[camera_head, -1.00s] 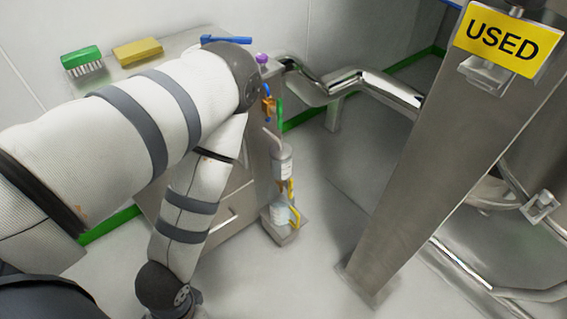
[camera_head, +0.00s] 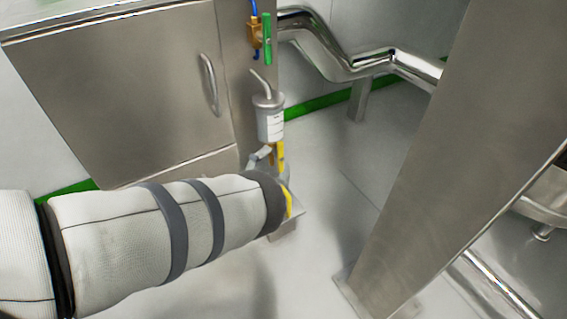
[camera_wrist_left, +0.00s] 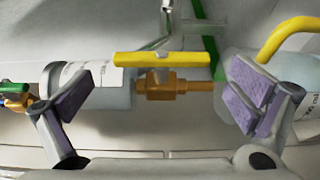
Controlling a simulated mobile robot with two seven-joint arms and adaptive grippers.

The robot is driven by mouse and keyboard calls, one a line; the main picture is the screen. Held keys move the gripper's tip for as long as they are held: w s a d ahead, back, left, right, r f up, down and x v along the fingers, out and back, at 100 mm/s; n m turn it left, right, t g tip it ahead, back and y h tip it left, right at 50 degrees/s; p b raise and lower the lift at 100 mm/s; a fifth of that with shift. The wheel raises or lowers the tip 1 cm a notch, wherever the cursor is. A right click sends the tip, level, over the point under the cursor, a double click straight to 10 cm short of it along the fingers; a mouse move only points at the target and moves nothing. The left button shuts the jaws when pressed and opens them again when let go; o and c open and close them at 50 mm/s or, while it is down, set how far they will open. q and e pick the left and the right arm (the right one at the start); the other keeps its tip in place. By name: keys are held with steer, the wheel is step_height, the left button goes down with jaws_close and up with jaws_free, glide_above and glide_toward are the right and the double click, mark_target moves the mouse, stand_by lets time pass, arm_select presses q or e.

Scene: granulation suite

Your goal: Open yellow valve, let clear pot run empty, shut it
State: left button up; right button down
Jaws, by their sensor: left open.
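The clear pot (camera_head: 270,122) with a white label stands upright by the steel cabinet. In the left wrist view the pot (camera_wrist_left: 118,88) lies sideways at left. I cannot make out a liquid level. The yellow valve handle (camera_head: 281,155) is below it. In the wrist view the handle (camera_wrist_left: 163,59) lies along the line of the brass valve body (camera_wrist_left: 175,86). A bottle (camera_wrist_left: 300,72) with a yellow bent tube is at right. My left gripper (camera_wrist_left: 162,84) is open, its purple-padded fingers spread on either side of the valve, with nothing held. My right gripper is not in view.
A green-handled brass valve (camera_head: 267,38) with a blue line is above the pot. The steel cabinet (camera_head: 125,95) is at left. A shiny pipe (camera_head: 345,62) runs behind, and a broad steel post (camera_head: 410,160) stands at right. Floor between is clear.

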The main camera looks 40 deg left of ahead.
mark_target(278, 159)
arm_select(q)
steer(key=w, duration=0.2)
steer(key=w+b, duration=0.1)
steer(key=w, duration=0.1)
steer(key=shift+w+f, duration=0.2)
steer(key=shift+w, duration=0.15)
steer(key=shift+w+r+b, duration=0.15)
steer(key=shift+w+b, duration=0.15)
steer(key=shift+w, duration=0.05)
